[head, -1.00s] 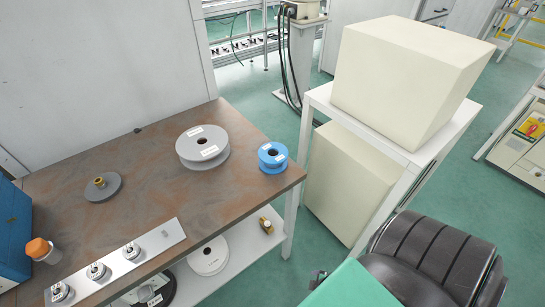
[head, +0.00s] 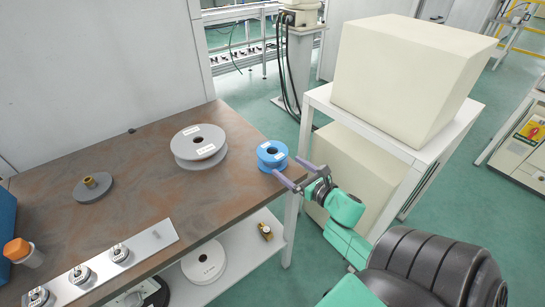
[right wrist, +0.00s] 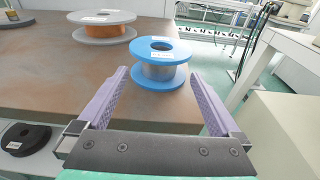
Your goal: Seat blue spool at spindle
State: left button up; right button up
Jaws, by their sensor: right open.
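The blue spool (head: 272,155) stands flat near the right corner of the brown table. In the right wrist view the blue spool (right wrist: 160,68) lies just ahead, centred between the fingers. My right gripper (head: 298,174) is open at the table's right edge, with its fingers pointing at the spool. In the right wrist view its two purple fingers (right wrist: 164,92) are spread apart with nothing held. The spindle (head: 92,186), a brass-coloured post on a grey disc, stands at the left of the table. My left gripper is not in view.
A larger grey spool (head: 201,147) stands left of the blue one. A metal strip with several round fittings (head: 108,263) lies along the front edge. A lower shelf holds a white spool (head: 204,262). The middle of the brown table (head: 150,205) is clear.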

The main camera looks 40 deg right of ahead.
aim_at(273, 156)
jog(key=w, duration=0.3)
jog(key=w+f, duration=0.1)
jog(key=w, duration=0.4)
jog(key=shift+w+d+f+p, duration=0.1)
jog(key=shift+w+f+p, duration=0.05)
jog(key=shift+w+p, duration=0.2)
jog(key=shift+w+f, duration=0.2)
jog(key=shift+w, duration=0.2)
jog(key=shift+r, duration=0.15)
grip_shut()
